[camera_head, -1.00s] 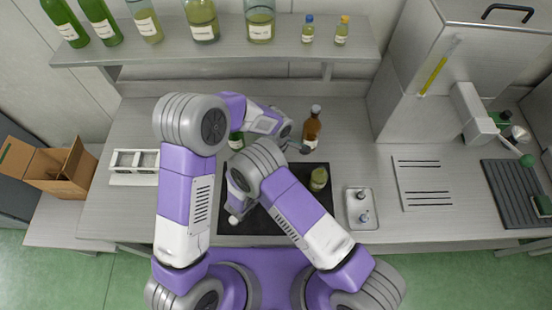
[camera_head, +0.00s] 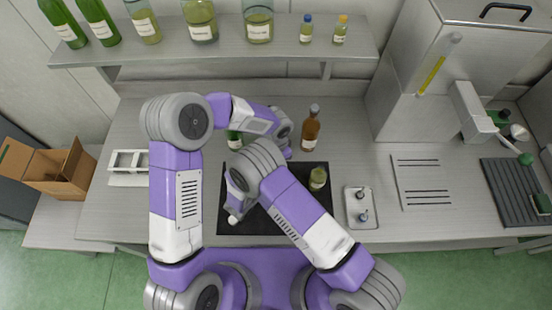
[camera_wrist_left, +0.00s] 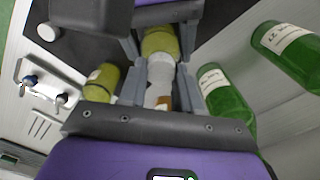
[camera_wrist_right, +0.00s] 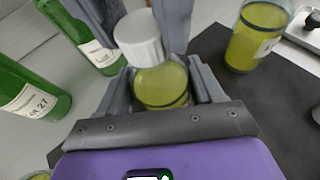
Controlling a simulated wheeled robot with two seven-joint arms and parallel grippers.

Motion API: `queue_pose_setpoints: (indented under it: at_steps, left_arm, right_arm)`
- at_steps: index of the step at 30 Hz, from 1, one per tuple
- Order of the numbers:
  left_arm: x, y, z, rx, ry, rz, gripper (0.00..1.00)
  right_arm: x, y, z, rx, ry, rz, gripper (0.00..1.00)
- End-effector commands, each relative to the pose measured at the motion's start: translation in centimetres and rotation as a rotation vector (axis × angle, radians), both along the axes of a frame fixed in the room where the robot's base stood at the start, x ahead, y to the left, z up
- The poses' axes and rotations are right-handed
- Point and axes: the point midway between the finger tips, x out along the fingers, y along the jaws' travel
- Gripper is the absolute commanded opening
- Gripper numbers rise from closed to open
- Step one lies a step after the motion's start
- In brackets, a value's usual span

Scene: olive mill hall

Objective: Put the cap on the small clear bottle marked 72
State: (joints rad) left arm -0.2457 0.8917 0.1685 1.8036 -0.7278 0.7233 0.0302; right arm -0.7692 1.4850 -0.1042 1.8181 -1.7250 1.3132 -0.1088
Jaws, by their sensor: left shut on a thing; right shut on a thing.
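In the right wrist view my right gripper (camera_wrist_right: 160,84) is shut on a small clear bottle (camera_wrist_right: 162,80) of yellow-green liquid; I cannot read its mark. A white ribbed cap (camera_wrist_right: 139,36) is right over its mouth; whether it is seated or just above, I cannot tell. In the left wrist view my left gripper (camera_wrist_left: 161,72) is shut on the white cap (camera_wrist_left: 162,76), with the yellow-green bottle (camera_wrist_left: 160,42) just beyond it. In the head view my right gripper (camera_head: 237,198) is low over the dark mat (camera_head: 285,222), and my arms hide the held bottle and cap.
Another yellow-green bottle (camera_head: 318,179) stands on the mat. A brown bottle (camera_head: 311,128) and green bottles (camera_wrist_right: 32,92) stand behind. A small tray with stoppers (camera_head: 352,221) is right of the mat. A white rack (camera_head: 128,161) is at the left. A bottle shelf (camera_head: 285,48) runs above.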

Motion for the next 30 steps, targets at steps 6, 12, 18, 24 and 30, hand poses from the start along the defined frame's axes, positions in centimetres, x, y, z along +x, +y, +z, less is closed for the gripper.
queue_pose_setpoints:
  at_steps: [6,12,18,24,30]
  left_arm:
    - [-0.12,-0.04,-0.02,-0.001,0.000,-0.460,0.05]
    - [-0.25,-0.04,-0.06,-0.001,0.001,-0.868,0.05]
    - [-0.29,-0.06,-0.06,-0.001,0.001,-1.017,0.05]
    - [-0.28,-0.04,-0.06,0.000,0.001,-1.014,0.54]
    - [-0.27,-0.02,-0.07,0.001,0.001,-1.012,0.63]
  right_arm:
    - [0.01,0.01,0.01,0.000,0.000,0.000,0.00]
    - [0.01,0.01,0.00,0.000,0.000,0.000,0.00]
    - [0.02,0.00,0.01,0.000,0.000,0.000,0.00]
    - [0.02,0.00,0.01,0.000,0.000,0.000,0.00]
    - [0.01,-0.01,0.01,0.000,0.000,0.000,0.00]
